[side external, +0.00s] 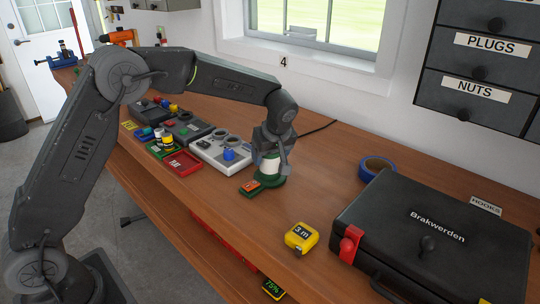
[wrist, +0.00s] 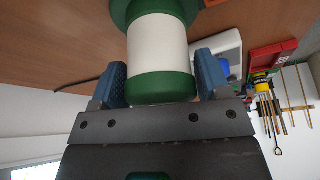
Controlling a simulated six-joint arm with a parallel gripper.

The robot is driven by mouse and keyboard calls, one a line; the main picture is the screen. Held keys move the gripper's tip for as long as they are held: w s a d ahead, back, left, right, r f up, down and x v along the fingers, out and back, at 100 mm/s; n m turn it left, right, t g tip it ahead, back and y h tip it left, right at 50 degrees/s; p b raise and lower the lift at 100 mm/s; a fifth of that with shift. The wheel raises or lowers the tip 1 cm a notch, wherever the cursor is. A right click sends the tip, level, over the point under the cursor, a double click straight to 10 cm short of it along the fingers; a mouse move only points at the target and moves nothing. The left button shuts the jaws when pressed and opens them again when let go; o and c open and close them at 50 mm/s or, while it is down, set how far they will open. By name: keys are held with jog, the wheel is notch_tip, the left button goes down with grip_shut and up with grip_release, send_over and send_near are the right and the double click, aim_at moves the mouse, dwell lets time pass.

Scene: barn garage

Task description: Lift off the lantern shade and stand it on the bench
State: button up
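The lantern stands upright on the wooden bench. Its white shade (side external: 269,165) sits above a green base (side external: 270,181). In the wrist view the white shade (wrist: 160,48) lies between the green base (wrist: 125,12) at the top and a green cap (wrist: 160,88) nearer my palm. My gripper (side external: 271,152) is over the lantern from above. In the wrist view my gripper's blue fingers (wrist: 161,80) flank the cap and shade, one each side, very close. I cannot tell whether they touch. The side view hides the cap behind my gripper.
A white tray (side external: 220,152) and red tray (side external: 181,163) are to the left. Blue tape (side external: 377,168), a black case (side external: 440,235) and a yellow tape measure (side external: 301,238) are to the right. Bench in front is clear.

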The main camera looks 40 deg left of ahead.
jog(key=c, duration=0.6)
